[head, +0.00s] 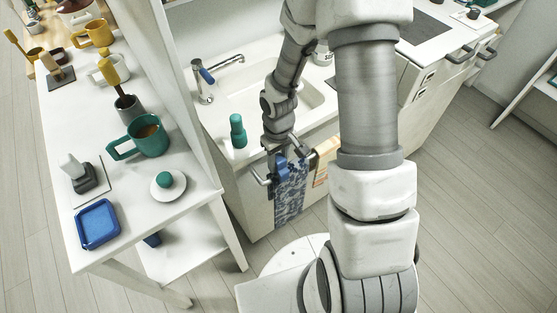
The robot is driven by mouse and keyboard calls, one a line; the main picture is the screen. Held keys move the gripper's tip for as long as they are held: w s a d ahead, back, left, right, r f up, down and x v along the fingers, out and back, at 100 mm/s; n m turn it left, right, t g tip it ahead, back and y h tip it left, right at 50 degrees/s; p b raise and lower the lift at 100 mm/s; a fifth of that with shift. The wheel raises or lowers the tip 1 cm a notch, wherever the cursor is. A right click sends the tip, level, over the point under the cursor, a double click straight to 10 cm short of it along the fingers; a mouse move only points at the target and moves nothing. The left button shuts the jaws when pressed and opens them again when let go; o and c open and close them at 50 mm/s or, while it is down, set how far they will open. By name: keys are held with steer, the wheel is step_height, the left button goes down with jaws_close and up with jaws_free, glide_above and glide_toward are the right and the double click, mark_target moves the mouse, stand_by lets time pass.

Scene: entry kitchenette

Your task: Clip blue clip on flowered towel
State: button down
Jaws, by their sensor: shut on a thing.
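The flowered towel (290,200), blue and white, hangs from a rail on the front of the sink counter. My gripper (281,162) is at the towel's top edge, at the rail, shut on a small blue thing that looks like the blue clip (281,172). The clip is partly hidden by the gripper's fingers. I cannot tell whether its jaws are around the towel or just in front of it.
A cream and orange towel (325,160) hangs just right of the flowered one. The sink (262,95) with its faucet (204,85) and a green bottle (237,130) are behind. A white shelf table (125,215) with mugs and a blue tray (98,224) stands left.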

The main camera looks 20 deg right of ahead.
steer(key=shift+f+b, duration=0.9)
steer(key=shift+f, duration=0.2)
steer(key=shift+c, duration=2.2)
jaws_free()
steer(key=shift+r, duration=0.1)
step_height(320, 180, up, 24)
steer(key=p, duration=0.9)
steer(key=shift+r+p, duration=0.2)
steer(key=shift+p, duration=0.15)
